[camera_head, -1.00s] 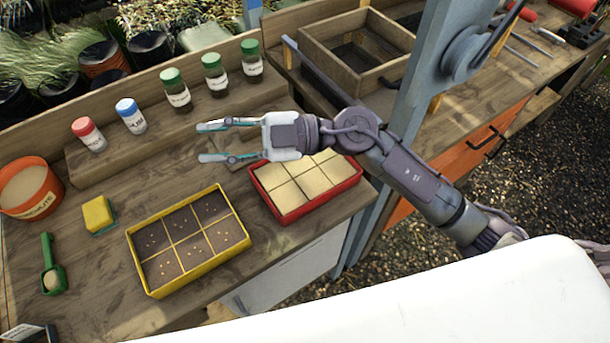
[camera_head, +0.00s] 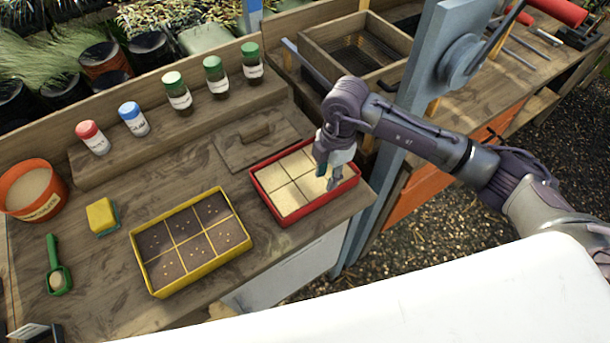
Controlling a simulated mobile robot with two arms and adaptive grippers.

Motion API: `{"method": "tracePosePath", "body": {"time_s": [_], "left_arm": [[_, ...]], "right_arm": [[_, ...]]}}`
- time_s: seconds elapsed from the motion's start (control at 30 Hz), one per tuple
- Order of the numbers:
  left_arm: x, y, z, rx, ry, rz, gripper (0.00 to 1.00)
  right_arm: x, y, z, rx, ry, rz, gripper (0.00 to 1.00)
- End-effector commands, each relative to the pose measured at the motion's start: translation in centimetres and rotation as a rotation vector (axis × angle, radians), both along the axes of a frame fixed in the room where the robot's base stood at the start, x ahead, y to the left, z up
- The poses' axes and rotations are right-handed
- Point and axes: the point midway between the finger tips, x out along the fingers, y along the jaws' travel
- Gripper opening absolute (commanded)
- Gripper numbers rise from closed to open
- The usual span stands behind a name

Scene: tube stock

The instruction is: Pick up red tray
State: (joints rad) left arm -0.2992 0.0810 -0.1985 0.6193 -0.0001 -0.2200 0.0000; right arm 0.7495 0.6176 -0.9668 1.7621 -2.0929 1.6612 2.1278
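The red tray (camera_head: 283,217) sits on the wooden bench near its front edge. It is divided into several compartments filled with pale, sand-coloured material. My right gripper (camera_head: 327,180) points down over the right part of the tray and hides some of its right compartments. Its two fingertips show slightly apart with nothing seen between them, so it looks open. I cannot tell whether the fingertips touch the tray. My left gripper is not in view.
A yellow tray (camera_head: 157,290) with dark soil stands left of the red tray. A wooden board with a handle (camera_head: 236,153) lies just behind it. Several jars line the raised shelf, a grey post (camera_head: 418,85) stands to the right, and a wooden box (camera_head: 330,62) stands behind.

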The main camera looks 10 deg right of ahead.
Motion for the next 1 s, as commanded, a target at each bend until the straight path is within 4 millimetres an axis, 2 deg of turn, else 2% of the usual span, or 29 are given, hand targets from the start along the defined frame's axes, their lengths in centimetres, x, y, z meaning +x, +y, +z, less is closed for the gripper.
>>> {"method": "tracePosePath", "body": {"time_s": [0.27, 0.4, 0.53, 0.8, 0.83, 1.0], "left_arm": [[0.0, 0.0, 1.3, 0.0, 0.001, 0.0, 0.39], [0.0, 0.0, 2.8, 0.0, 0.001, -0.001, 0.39], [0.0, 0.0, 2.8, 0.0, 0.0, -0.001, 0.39], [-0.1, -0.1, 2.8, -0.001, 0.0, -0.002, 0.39], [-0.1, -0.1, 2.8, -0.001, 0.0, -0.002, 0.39], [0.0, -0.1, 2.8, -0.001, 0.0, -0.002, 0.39]], "right_arm": [[-0.5, 0.2, -2.0, 0.0, 0.003, 0.0, 0.32], [-1.2, 0.3, -4.0, 0.0, 0.004, 0.001, 0.32], [-1.1, 0.5, -5.8, 0.002, 0.002, 0.001, 0.32], [-1.0, 0.6, -6.4, 0.003, -0.001, 0.002, 0.32], [-1.0, 0.6, -6.3, 0.002, -0.002, 0.002, 0.31], [-1.0, 0.6, -6.3, 0.003, -0.001, 0.002, 0.02]]}}
